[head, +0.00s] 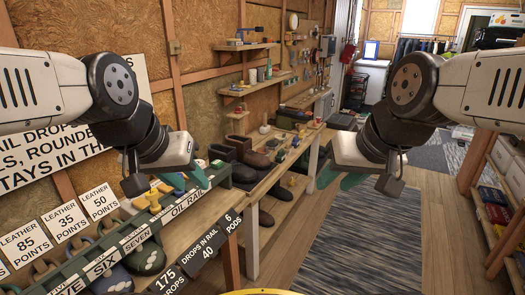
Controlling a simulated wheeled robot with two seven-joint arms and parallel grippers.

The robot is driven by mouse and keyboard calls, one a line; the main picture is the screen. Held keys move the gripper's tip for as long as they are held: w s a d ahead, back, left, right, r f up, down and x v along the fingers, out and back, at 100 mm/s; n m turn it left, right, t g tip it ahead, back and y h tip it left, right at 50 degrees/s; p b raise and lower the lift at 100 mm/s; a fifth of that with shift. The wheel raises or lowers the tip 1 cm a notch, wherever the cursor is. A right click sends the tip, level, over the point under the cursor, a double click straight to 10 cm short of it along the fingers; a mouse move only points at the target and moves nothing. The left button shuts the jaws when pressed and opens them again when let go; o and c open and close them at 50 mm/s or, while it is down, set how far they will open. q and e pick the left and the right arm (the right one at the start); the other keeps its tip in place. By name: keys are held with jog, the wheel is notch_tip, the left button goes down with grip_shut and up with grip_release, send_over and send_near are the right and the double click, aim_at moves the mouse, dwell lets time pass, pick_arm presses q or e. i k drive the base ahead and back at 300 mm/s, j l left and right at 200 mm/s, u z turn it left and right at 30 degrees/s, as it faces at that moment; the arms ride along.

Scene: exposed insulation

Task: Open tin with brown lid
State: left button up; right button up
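I cannot make out a tin with a brown lid in the head view. My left gripper (172,180) hangs over the near part of the wooden bench, in front of the signs on the wall. My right gripper (360,180) hangs over the floor to the right of the bench. I see nothing held in either gripper. Teal parts show at both, but the gap between the fingers is not clear. The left arm hides part of the bench and wall.
The bench bears a green labelled rail (100,258), rounded dark items and dark boots (222,154). Wall shelves (250,46) hold small items. A striped rug (360,240) lies on the open wooden floor. A shelf unit (508,190) stands at the right.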

aim_at(264, 151)
jog(key=u, duration=0.4)
jog(key=i+l+u, duration=0.45)
jog(key=l+u, duration=0.2)
jog(key=l, duration=0.15)
jog(key=i+l, duration=0.15)
jog(key=l, duration=0.25)
jog(key=i+l+u, duration=0.1)
jog(key=l, duration=0.3)
jog(key=i+l, duration=0.25)
jog(key=l, duration=0.2)
jog(key=i+l+u, duration=0.1)
jog(key=l, duration=0.3)
jog(key=i+l, duration=0.15)
jog(key=l, duration=0.3)
jog(key=i+l+u, duration=0.1)
jog(key=l, duration=0.3)
jog(key=i+l, duration=0.2)
jog(key=l, duration=0.25)
